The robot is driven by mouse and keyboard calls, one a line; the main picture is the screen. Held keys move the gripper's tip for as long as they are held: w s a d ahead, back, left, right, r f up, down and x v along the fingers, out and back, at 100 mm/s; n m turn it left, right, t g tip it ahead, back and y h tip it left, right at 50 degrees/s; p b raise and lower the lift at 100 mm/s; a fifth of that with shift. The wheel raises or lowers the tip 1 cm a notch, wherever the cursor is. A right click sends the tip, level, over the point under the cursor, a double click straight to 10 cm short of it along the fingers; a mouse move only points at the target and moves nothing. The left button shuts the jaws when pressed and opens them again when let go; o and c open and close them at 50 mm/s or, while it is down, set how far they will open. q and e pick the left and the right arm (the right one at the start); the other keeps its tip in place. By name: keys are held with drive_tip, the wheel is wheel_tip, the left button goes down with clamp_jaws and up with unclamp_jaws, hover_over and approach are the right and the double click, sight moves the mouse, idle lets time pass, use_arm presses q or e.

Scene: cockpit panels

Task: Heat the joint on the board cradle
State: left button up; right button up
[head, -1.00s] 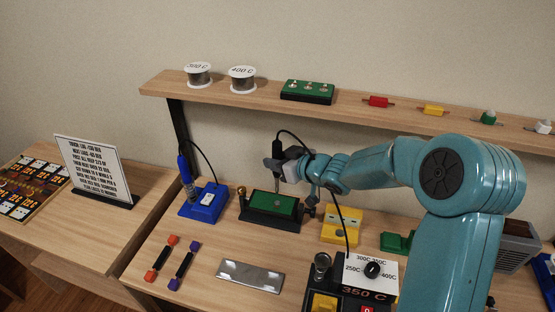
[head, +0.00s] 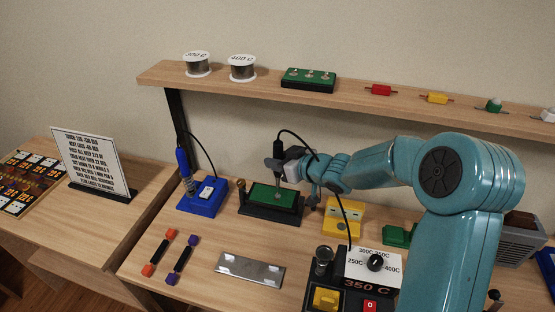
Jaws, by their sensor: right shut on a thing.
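The board cradle (head: 253,215) is a black stand on the bench holding a green board (head: 264,197). My right gripper (head: 279,163) is above the board, shut on a dark soldering iron (head: 279,146) held upright, with a black cord looping from its top. The iron's tip points down at the board, at or just above a small grey joint; contact is hard to tell. The soldering station (head: 375,263) has a dial with several temperature marks and a display reading 350 C. My left gripper is not in view.
A blue stand (head: 203,202) with a blue tool is left of the cradle. A yellow block (head: 342,219) is to its right, a metal plate (head: 250,269) in front. Solder spools (head: 242,68) and parts sit on the shelf above. A sign (head: 92,162) stands on the left table.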

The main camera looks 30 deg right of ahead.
sight(279, 143)
drive_tip(key=shift+f+b, duration=0.55)
drive_tip(key=shift+f, duration=0.15)
idle(1.7)
wheel_tip(279, 143, up, 7)
drive_tip(key=p, duration=0.7)
drive_tip(key=shift+r, duration=0.15)
